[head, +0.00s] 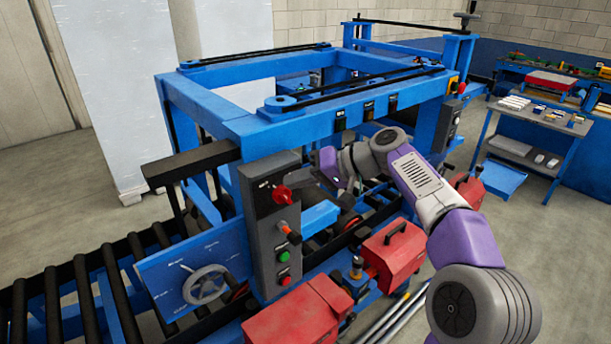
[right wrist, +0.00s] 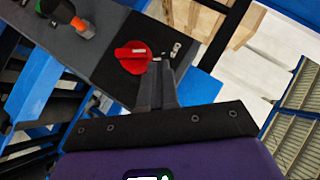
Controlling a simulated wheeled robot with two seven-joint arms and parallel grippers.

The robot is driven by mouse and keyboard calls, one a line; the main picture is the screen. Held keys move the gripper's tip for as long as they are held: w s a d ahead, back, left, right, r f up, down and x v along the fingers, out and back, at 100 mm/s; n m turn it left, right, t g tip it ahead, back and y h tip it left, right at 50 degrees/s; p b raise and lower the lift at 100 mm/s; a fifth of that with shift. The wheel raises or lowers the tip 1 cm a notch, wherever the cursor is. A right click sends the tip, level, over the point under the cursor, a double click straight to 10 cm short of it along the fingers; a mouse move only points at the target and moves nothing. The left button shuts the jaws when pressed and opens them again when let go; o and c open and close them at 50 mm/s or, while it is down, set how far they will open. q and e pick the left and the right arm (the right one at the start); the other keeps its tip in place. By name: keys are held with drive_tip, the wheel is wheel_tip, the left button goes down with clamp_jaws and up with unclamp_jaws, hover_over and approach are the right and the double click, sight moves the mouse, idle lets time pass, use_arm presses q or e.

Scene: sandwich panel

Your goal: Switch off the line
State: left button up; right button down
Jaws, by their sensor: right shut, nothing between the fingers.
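The grey control panel (head: 258,235) stands upright at the front of the blue machine. Near its top is a red rotary switch (head: 282,194), which also shows in the right wrist view (right wrist: 132,58). Below it are an orange-and-black selector (head: 289,232), a green button (head: 283,256) and a red button (head: 285,281). My right gripper (head: 314,172) is shut and empty, just right of the red switch. In the right wrist view its fingertips (right wrist: 161,62) lie at the switch's right edge; I cannot tell whether they touch it. My left gripper is out of view.
A handwheel (head: 206,285) on a blue plate is left of the panel, above the black roller conveyor (head: 85,285). Red boxes (head: 393,252) sit right of the panel, under my right arm. The blue frame (head: 250,130) rises behind it. A cart (head: 535,130) stands far right.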

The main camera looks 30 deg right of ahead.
drive_tip(key=s+d+r+p, duration=0.1)
drive_tip(key=s+d+r, duration=0.1)
drive_tip(key=d, duration=0.3)
drive_tip(key=s+d+r+p, duration=0.2)
drive_tip(key=s+d+r, duration=0.1)
drive_tip(key=d, duration=0.2)
drive_tip(key=shift+s+d+r, duration=0.25)
drive_tip(key=shift+s+r, duration=0.05)
idle(0.4)
